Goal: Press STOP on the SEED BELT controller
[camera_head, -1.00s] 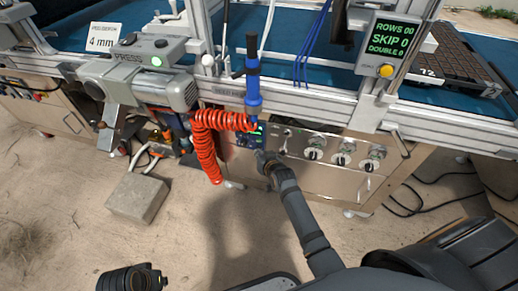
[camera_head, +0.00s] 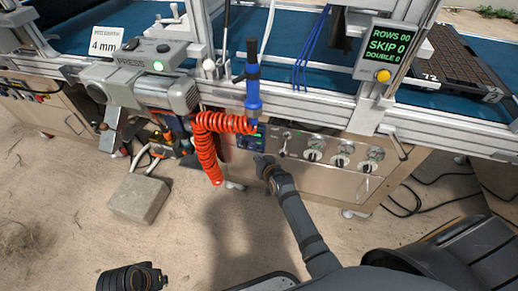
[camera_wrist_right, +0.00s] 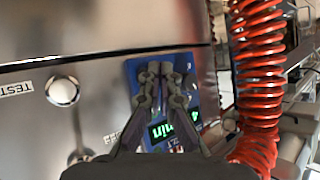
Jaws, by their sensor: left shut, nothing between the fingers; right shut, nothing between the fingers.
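The SEED BELT controller is a small blue panel (camera_head: 246,138) with a green display, low on the machine's metal front. In the right wrist view the blue panel (camera_wrist_right: 134,72) fills the middle, its lit display (camera_wrist_right: 172,130) partly behind my fingers. My right gripper (camera_head: 260,160) is shut and empty just below the panel in the head view. In the wrist view its fingertips (camera_wrist_right: 160,70) overlap the panel and hide part of it. I cannot tell whether they touch, and no STOP label is readable. My left gripper (camera_head: 132,278) is low at the left, far from the machine.
A red coiled hose (camera_head: 207,150) hangs just left of the panel, under a blue handle (camera_head: 253,85). Several knobs (camera_head: 312,155) line the front to its right. A grey block (camera_head: 139,197) lies on the floor at left. A round button (camera_wrist_right: 62,91) sits near a TEST label.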

